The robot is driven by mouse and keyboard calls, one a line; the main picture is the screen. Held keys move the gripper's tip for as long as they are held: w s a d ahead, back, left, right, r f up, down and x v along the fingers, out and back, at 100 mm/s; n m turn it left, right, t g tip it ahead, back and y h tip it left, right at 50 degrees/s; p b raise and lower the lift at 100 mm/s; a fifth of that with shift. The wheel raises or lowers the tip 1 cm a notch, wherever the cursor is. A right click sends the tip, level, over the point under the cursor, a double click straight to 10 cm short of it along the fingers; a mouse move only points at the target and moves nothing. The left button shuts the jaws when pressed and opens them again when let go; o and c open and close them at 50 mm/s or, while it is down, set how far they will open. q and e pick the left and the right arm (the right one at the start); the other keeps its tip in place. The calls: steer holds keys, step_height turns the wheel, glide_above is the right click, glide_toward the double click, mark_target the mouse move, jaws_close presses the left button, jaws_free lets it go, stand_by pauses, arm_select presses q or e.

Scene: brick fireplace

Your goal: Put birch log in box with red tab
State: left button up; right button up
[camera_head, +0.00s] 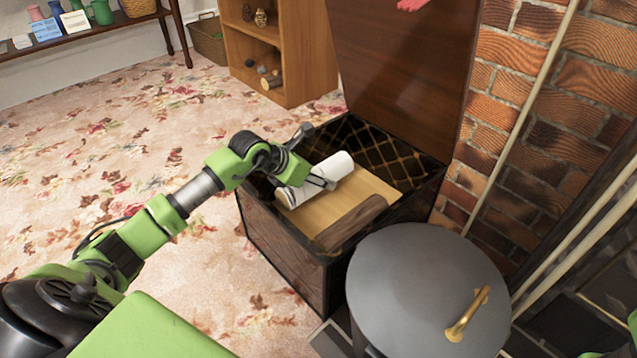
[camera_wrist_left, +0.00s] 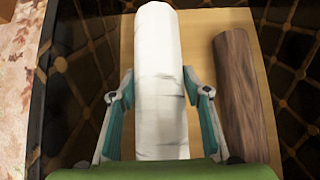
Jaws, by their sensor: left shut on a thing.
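The birch log (camera_head: 332,166) is a white cylinder over the opening of the dark wooden box (camera_head: 282,246). It also shows upright in the left wrist view (camera_wrist_left: 159,50). My left gripper (camera_head: 322,181) is shut on it, with one finger along each side. Whether the log rests on the light wooden board (camera_head: 313,212) under it or hangs just above, I cannot tell. The box's lid (camera_head: 400,65) is raised, and a pinkish-red tab (camera_head: 411,4) shows at its top edge. My right gripper is not in view.
A dark brown log (camera_head: 350,222) lies on the board, right of the birch log in the left wrist view. A grey lidded bin (camera_head: 425,285) with a brass handle stands in front of the box. A brick wall (camera_head: 545,110) is right. Flowered carpet (camera_head: 100,170) is clear at left.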

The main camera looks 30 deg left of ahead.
arm_select(q)
steer(key=shift+r, duration=0.2)
steer(key=shift+f, duration=0.65)
steer(key=o, duration=1.6)
steer(key=shift+r, duration=0.4)
steer(key=p+v, duration=0.7)
steer(key=v, duration=0.4)
steer(key=shift+w+r, duration=0.1)
steer(key=shift+r, duration=0.05)
steer(key=shift+s+a+r+p, duration=0.1)
steer(key=shift+s+r+p, duration=0.2)
steer(key=shift+s+r, duration=0.15)
